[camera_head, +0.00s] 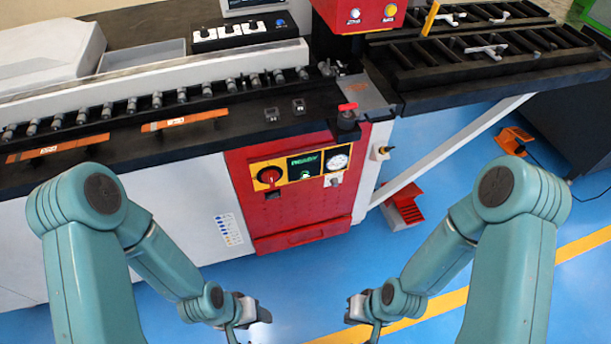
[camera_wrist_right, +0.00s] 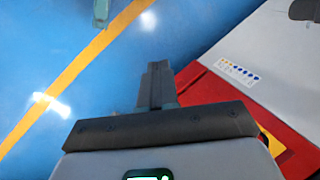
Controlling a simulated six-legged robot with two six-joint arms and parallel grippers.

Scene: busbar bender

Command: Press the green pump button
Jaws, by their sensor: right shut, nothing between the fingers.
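The red front of the machine carries a yellow-framed control panel (camera_head: 268,175) with a red rotary switch (camera_head: 270,175), a display with green lettering (camera_head: 305,161) and a round gauge (camera_head: 338,161). A small green spot below the lettering, perhaps the green pump button (camera_head: 305,174), is too small to make out surely. My left gripper (camera_head: 262,312) hangs low in front of the machine, apart from the panel; its jaws are unclear. My right gripper (camera_head: 352,312) is also low and apart from the panel. In the right wrist view its fingers (camera_wrist_right: 157,85) are shut and empty.
A black bench with rollers (camera_head: 157,99) and orange-brown bars (camera_head: 185,120) runs along the machine's top. A red-handled part (camera_head: 347,107) stands above the panel. A white diagonal brace (camera_head: 450,150) and a red pedal box (camera_head: 405,208) are to the right. Blue floor is clear in front.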

